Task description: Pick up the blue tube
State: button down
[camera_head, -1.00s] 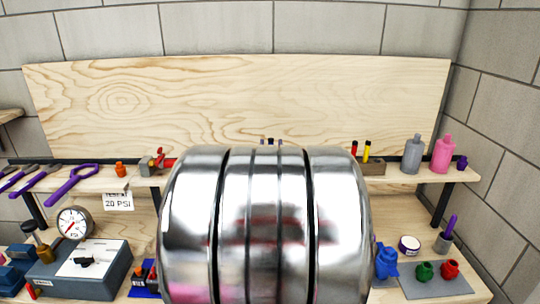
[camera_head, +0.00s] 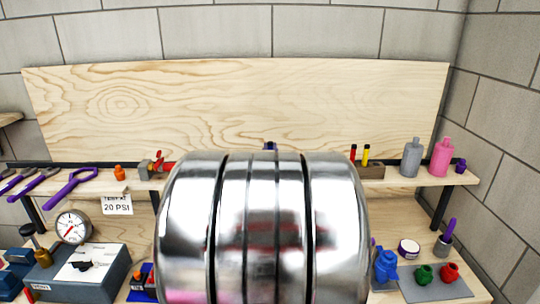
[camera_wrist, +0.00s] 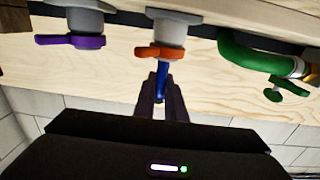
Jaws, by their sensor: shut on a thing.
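In the wrist view the blue tube (camera_wrist: 161,72) is a thin, dark blue piece between the two dark fingers of my gripper (camera_wrist: 161,98). My gripper is shut on it. The tube's far end reaches toward a grey fitting with an orange handle (camera_wrist: 150,52); I cannot tell whether they touch. In the head view a small blue piece (camera_head: 270,146) shows just above my large shiny arm link, which hides my gripper and the middle of the shelf.
Grey fittings with a purple handle (camera_wrist: 72,41) and a green pipe (camera_wrist: 250,56) flank the gripper. The shelf holds grey (camera_head: 411,158) and pink bottles (camera_head: 441,158). Below are a gauge (camera_head: 72,227), a grey box (camera_head: 85,270) and a grey mat (camera_head: 440,290) with coloured fittings.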

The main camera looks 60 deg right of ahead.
notch_tip(320, 180, up, 10)
dwell(0.6)
jog(key=shift+s, duration=0.2)
dwell(0.3)
